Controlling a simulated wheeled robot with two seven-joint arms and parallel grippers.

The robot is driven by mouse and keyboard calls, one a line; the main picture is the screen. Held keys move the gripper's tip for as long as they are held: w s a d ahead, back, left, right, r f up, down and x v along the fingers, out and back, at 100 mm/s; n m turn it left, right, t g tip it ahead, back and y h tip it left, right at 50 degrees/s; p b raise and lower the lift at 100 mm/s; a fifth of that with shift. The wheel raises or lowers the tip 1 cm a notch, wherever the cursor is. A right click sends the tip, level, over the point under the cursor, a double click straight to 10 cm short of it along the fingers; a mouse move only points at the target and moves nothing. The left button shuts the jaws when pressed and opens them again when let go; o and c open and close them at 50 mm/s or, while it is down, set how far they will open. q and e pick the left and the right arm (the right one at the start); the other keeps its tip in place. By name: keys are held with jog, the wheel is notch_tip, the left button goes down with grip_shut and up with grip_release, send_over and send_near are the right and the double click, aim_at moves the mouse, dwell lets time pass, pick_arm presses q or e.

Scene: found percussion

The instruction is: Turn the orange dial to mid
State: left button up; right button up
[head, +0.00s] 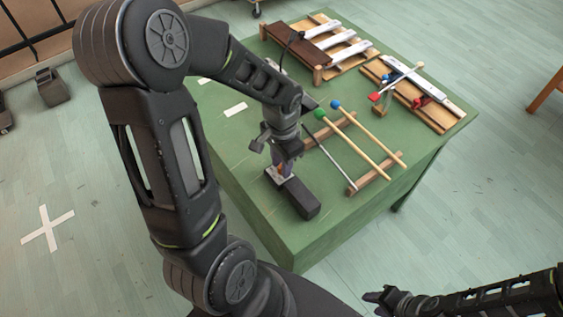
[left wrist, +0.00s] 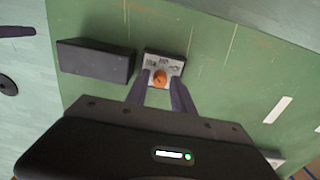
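The orange dial (left wrist: 160,78) sits on a small pale panel (left wrist: 151,57) with dark markings, too small to read. The panel shows beside a black block (head: 307,201), which also appears in the left wrist view (left wrist: 95,62). My left gripper (left wrist: 160,88) points down over the panel, its two fingers apart, one on each side of the dial. I see gaps between the fingers and the dial. In the head view the left gripper (head: 284,160) hides most of the panel. My right gripper (head: 380,299) is low at the front, away from the table; its fingers are too unclear to judge.
The green table (head: 262,220) carries two mallets (head: 360,140) and a metal rod on wooden rails (head: 375,172), right of my left gripper. The table's front left is clear.

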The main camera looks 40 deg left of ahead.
pick_arm(q)
grip_shut()
jog(key=shift+m, duration=0.4)
jog(key=m, duration=0.4)
jog(key=shift+p, duration=0.35)
jog(key=shift+m+p, duration=0.45)
jog(key=shift+m, duration=1.65)
jog(key=shift+o, duration=1.5)
grip_release()
